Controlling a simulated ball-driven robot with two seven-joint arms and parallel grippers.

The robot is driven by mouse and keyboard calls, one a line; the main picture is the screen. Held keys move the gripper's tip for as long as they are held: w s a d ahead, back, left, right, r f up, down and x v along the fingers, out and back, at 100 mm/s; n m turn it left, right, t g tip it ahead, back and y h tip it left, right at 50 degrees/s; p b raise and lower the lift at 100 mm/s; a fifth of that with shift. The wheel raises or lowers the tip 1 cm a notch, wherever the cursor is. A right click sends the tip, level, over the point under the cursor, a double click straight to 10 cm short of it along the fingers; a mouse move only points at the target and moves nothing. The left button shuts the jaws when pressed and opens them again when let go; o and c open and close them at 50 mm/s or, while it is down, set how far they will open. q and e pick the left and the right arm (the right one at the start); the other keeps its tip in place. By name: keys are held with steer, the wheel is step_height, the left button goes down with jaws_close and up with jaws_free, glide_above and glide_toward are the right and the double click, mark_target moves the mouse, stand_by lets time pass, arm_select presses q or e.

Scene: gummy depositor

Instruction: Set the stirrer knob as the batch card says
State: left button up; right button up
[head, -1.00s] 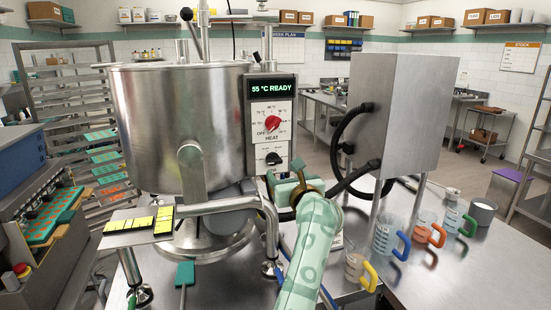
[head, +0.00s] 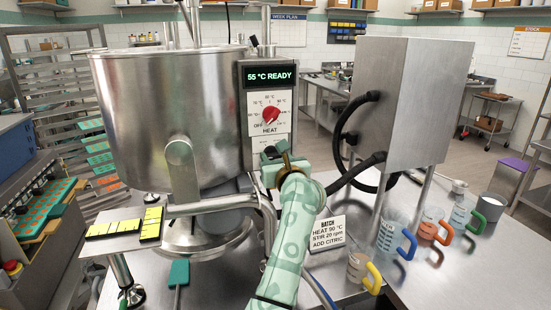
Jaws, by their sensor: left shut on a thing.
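The batch card (head: 327,234) stands on the steel table and reads HEAT 90 °C, STIR 20 rpm, ADD CITRIC. The control panel (head: 284,128) on the kettle has a lit display (head: 270,76) reading 55 °C READY. Below it is the red heat knob (head: 270,115). The black stirrer knob, lower on the panel, is covered by my left gripper, so its setting cannot be read. My left gripper (head: 271,158) is at that spot and shut on the stirrer knob; its fingertips are mostly hidden. My right gripper is not in view.
The steel kettle (head: 165,110) stands left of the panel. A steel cabinet (head: 410,105) with black hoses stands right. Several handled jugs, one with a yellow handle (head: 372,278), stand on the table at right. Yellow-marked black blocks (head: 112,229) lie on a shelf at left.

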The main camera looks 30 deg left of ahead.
arm_select(q)
steer(key=shift+r+m+p, duration=0.15)
steer(key=shift+m+p, duration=0.35)
steer(key=shift+p, duration=0.15)
steer(key=m+p, duration=0.5)
steer(key=p, duration=0.1)
steer(key=m+p, duration=0.6)
steer(key=shift+w+d, duration=0.15)
steer(key=m+p, duration=0.2)
steer(key=m, duration=0.1)
steer(key=shift+p, duration=0.35)
steer(key=m+p, duration=0.2)
steer(key=m, duration=0.1)
steer(key=shift+f+m, duration=0.3)
steer(key=m+p, duration=0.2)
steer(key=m, duration=0.1)
steer(key=shift+f, duration=0.15)
steer(key=shift+f+m+p, duration=0.1)
steer(key=shift+m+p, duration=0.35)
steer(key=shift+m, duration=0.65)
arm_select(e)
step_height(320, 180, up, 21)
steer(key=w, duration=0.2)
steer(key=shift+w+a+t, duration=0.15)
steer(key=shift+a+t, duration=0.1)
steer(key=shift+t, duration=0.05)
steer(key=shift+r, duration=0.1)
arm_select(q)
steer(key=o, duration=1)
